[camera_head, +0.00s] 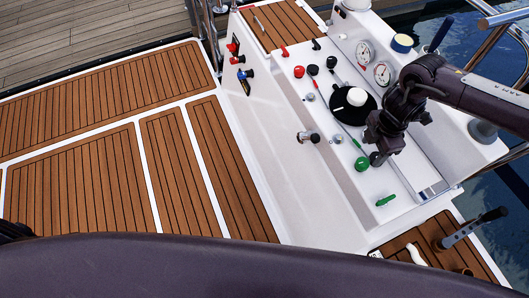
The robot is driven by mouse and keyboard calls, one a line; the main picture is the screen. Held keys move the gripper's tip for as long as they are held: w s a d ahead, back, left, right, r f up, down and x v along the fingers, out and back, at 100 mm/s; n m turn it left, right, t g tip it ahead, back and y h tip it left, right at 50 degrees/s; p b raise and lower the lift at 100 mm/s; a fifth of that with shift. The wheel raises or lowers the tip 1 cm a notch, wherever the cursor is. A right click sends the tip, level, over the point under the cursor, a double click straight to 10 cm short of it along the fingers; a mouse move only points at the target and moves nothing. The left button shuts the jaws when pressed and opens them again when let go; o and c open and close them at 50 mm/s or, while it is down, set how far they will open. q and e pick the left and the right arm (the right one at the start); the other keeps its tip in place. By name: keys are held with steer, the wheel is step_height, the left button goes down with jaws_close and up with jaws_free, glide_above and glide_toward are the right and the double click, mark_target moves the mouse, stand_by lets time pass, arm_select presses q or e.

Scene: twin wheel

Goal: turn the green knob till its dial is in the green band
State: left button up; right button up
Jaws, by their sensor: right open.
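A round green knob (361,163) stands on the white console, low and left of my right arm. A green handle (386,200) lies farther down the same console. Two round white gauges with red needles, an upper one (364,53) and a lower one (383,74), sit near the console's top right; their bands are too small to read. My right gripper (376,158) is open, pointing down just right of the round green knob. I cannot tell whether they touch. My left gripper is not in view.
A black disc with a white knob (356,97) lies just left of my right wrist. Red and black knobs (313,70) stand above it, and a metal fitting (308,137) to its left. A black-handled lever (470,229) rises at lower right. The wooden deck (90,180) is clear.

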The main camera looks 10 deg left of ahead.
steer(key=s+a+r+t+y, duration=0.1)
steer(key=s+a+y, duration=0.1)
steer(key=a, duration=0.8)
steer(key=s+a+t+y, duration=0.1)
steer(key=s+a+y, duration=0.1)
steer(key=a, duration=0.8)
steer(key=s+a+r+t+y, duration=0.1)
steer(key=s+a+y, duration=0.1)
steer(key=a, duration=0.8)
steer(key=shift+s+r+n+t+y, duration=0.3)
steer(key=shift+s+r+y, duration=0.1)
steer(key=shift+s, duration=0.15)
steer(key=shift+f, duration=0.1)
